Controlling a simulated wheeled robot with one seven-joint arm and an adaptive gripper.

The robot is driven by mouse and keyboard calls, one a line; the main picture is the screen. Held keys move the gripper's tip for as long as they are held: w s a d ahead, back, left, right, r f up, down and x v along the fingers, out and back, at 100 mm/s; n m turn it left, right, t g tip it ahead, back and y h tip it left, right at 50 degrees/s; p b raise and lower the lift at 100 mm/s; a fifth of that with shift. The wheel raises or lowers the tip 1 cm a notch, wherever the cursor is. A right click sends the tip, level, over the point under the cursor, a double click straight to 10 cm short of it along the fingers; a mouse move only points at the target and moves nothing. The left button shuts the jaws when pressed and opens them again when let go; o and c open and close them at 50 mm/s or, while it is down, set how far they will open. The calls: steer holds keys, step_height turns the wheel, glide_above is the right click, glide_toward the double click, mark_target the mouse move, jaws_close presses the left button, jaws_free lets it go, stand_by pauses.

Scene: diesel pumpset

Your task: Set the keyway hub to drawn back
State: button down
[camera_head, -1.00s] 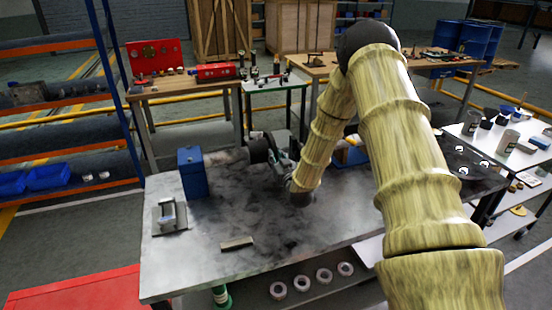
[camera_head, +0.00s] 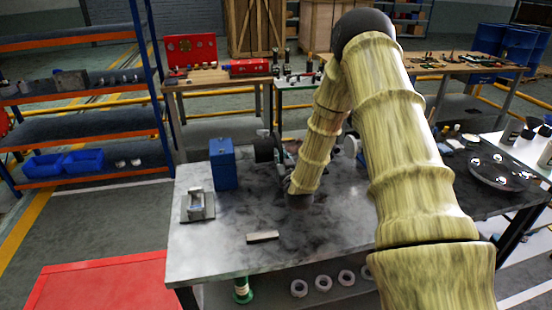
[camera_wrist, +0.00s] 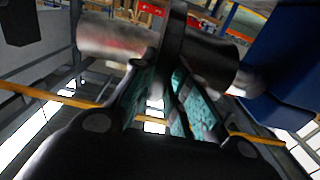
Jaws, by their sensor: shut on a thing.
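The keyway hub is a dark round piece (camera_head: 264,148) on a horizontal shaft, close beside an upright blue block (camera_head: 223,163) on the grey bench. In the wrist view the hub shows as a dark cylinder (camera_wrist: 212,58) with a thin dark flange. A silver shaft (camera_wrist: 112,38) runs out on one side and the blue block (camera_wrist: 292,60) stands on the other. My gripper (camera_head: 281,160) is at the hub, partly hidden by my arm. In the wrist view its green-padded fingers (camera_wrist: 165,80) close around the flange; the exact contact is blurred.
A small grey metal fixture (camera_head: 197,205) and a flat bar (camera_head: 262,237) lie on the bench (camera_head: 225,265). A round plate (camera_head: 497,172) with shiny pieces is at the right. The bench front is mostly clear.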

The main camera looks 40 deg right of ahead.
steer(key=shift+d, duration=0.15)
steer(key=c, duration=1.4)
jaws_free()
steer(key=shift+s, duration=0.15)
steer(key=v, duration=1.2)
